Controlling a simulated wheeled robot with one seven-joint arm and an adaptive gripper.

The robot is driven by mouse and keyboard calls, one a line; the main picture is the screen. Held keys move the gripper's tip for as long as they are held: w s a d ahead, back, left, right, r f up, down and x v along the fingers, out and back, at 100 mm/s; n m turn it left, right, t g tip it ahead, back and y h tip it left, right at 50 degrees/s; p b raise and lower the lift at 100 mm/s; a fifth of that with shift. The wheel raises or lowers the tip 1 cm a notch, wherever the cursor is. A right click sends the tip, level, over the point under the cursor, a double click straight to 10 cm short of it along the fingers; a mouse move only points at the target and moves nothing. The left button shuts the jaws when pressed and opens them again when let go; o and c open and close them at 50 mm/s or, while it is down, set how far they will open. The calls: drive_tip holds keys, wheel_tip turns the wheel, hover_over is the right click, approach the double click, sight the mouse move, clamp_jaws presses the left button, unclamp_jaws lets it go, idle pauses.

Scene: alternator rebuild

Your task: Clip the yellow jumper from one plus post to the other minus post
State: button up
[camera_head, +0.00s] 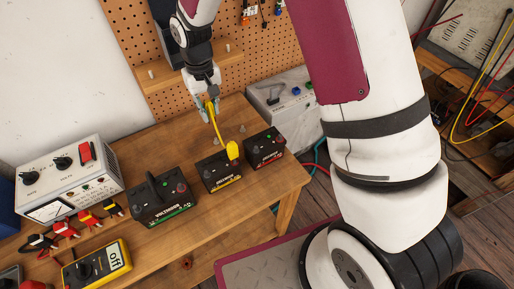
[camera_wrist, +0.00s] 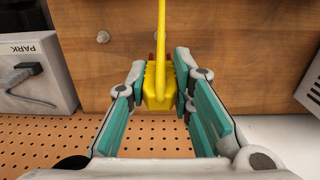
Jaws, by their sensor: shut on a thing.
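The yellow jumper (camera_head: 216,127) hangs from my gripper (camera_head: 207,108) in the head view. My gripper is shut on one yellow clip (camera_wrist: 158,88), seen between the teal finger pads in the wrist view. The cable runs down to the other yellow clip (camera_head: 232,150), at the right end of the yellow-striped battery (camera_head: 224,179); I cannot tell whether it grips a post. The red-striped battery (camera_head: 265,148) stands to the right and the green-striped battery (camera_head: 163,202) to the left. My gripper is above the bench, behind the batteries. Post plus and minus marks are too small to read.
The wooden bench (camera_head: 215,222) has bare room in front of the batteries. A white power supply (camera_head: 68,172), several coloured clips and a yellow meter (camera_head: 98,265) are at left. A pegboard (camera_head: 265,45) with a wooden shelf is behind. A grey box (camera_head: 287,100) stands behind the red-striped battery.

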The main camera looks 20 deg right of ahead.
wheel_tip(320, 180, up, 6)
drive_tip(key=shift+r+p, duration=0.1)
drive_tip(key=shift+p, duration=0.3)
drive_tip(key=s, duration=0.1)
drive_tip(key=p, duration=0.5)
hover_over(256, 147)
wheel_tip(256, 147, down, 4)
drive_tip(key=shift+w+r+b, duration=0.1)
drive_tip(key=shift+b, duration=0.3)
drive_tip(key=shift+f, duration=0.6)
drive_tip(key=shift+f, duration=0.1)
drive_tip(key=shift+f, duration=1.05)
